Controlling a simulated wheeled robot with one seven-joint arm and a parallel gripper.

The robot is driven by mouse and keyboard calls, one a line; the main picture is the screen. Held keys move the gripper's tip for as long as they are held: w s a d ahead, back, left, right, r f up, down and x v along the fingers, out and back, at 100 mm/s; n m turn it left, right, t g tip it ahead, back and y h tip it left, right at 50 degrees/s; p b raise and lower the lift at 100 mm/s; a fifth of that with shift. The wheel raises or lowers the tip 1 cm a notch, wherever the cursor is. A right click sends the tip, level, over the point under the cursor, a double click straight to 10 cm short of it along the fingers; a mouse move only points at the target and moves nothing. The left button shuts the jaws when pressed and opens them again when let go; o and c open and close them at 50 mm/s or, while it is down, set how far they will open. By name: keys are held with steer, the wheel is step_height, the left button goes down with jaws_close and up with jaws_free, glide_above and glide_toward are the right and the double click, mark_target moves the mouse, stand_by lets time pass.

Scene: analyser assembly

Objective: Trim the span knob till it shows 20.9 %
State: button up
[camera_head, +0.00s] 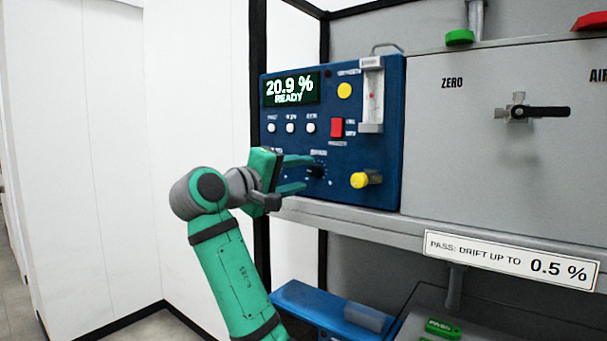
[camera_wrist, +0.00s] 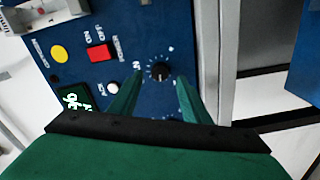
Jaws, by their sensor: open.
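The blue analyser panel (camera_head: 290,150) carries a display (camera_head: 290,89) that reads "20.9 %" and "READY". A small black knob (camera_head: 318,170) sits low in the middle of the panel, and in the wrist view the black knob (camera_wrist: 160,71) shows between and just beyond my fingertips. My gripper (camera_head: 300,175) is open in front of the panel, with its two green fingers pointing at the knob. In the wrist view my gripper (camera_wrist: 153,80) has one finger on each side of the knob, with visible gaps. Its dial label is too small to read.
A yellow knob (camera_head: 366,180) sticks out to the right of the black knob. A red switch (camera_head: 337,127), a yellow button (camera_head: 344,90) and a flow tube (camera_head: 372,97) are above. A grey panel with a black-handled valve (camera_head: 540,112) stands right. A ledge (camera_head: 380,222) runs below.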

steer(key=v, duration=0.8)
steer(key=shift+a, duration=0.15)
